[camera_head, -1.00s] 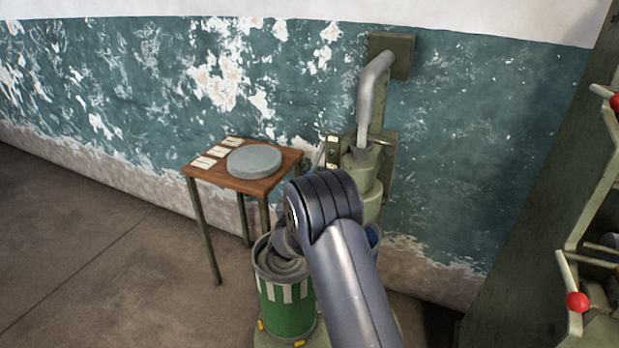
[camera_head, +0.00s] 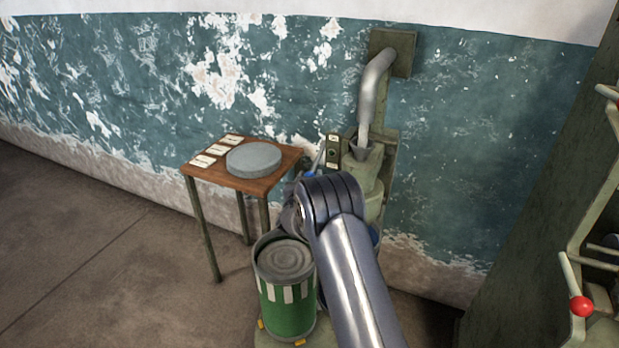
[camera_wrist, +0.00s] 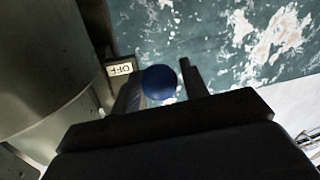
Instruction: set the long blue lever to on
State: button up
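The lever's blue knob (camera_head: 310,175) shows in the head view just above my wrist, beside the green machine (camera_head: 367,178). Its thin shaft (camera_head: 319,158) rises from the knob, partly hidden. In the wrist view the round blue knob (camera_wrist: 159,83) sits between the two fingers of my gripper (camera_wrist: 159,84). The fingers look apart, with a narrow gap showing on the right side of the knob. An OFF plate (camera_wrist: 120,68), upside down in this view, is just beyond the left finger. In the head view my arm hides most of my gripper.
A green striped drum (camera_head: 287,300) stands below my wrist. A small wooden table (camera_head: 262,187) with a grey disc (camera_head: 254,160) and cards is to the left. A rack with a red-knobbed lever (camera_head: 582,306) is at the right. Floor at the left is free.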

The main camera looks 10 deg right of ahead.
grip_shut()
jog(key=shift+r, duration=0.1)
